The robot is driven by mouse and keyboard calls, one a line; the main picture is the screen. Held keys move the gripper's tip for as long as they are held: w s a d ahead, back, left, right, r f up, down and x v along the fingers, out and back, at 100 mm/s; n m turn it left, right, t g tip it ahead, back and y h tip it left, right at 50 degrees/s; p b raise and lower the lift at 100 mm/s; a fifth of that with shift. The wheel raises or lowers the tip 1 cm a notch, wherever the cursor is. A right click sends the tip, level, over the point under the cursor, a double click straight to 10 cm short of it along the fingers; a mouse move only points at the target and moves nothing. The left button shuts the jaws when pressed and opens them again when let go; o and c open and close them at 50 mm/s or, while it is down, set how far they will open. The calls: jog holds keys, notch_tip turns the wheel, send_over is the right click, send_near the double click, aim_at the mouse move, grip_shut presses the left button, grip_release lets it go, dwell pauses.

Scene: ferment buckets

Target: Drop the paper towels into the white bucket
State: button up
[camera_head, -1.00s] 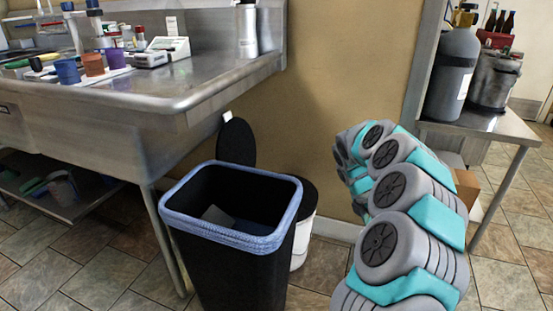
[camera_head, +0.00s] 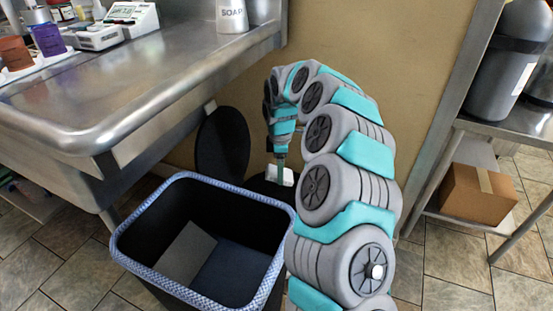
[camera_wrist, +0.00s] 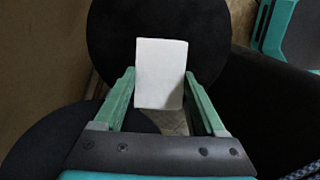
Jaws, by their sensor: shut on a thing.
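My gripper (camera_head: 281,168) hangs down at the end of my curled arm, shut on a small white block, the paper towels (camera_head: 288,177). In the wrist view the towels (camera_wrist: 162,72) sit between the two green fingers of my gripper (camera_wrist: 160,76). In the wrist view this dark round top (camera_wrist: 205,35) lies behind the towels. Its black lid (camera_head: 222,146) stands tilted up on the left. The bucket's white side is hidden.
A black bin (camera_head: 180,205) with a blue liner stands open in front of the bucket, with flat pieces inside. A steel sink counter (camera_head: 160,75) is on the left. A steel table with a cardboard box (camera_head: 478,194) below is on the right.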

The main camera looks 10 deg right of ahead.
jog(key=shift+w+f, duration=0.1)
jog(key=shift+w, duration=0.05)
jog(key=shift+f+b, duration=0.7)
jog(key=shift+f, duration=1.65)
jog(key=o, duration=1.2)
jog(key=shift+c, duration=0.2)
jog(key=shift+r, duration=0.2)
jog(key=shift+r+p, duration=0.9)
jog(key=shift+r, duration=1.9)
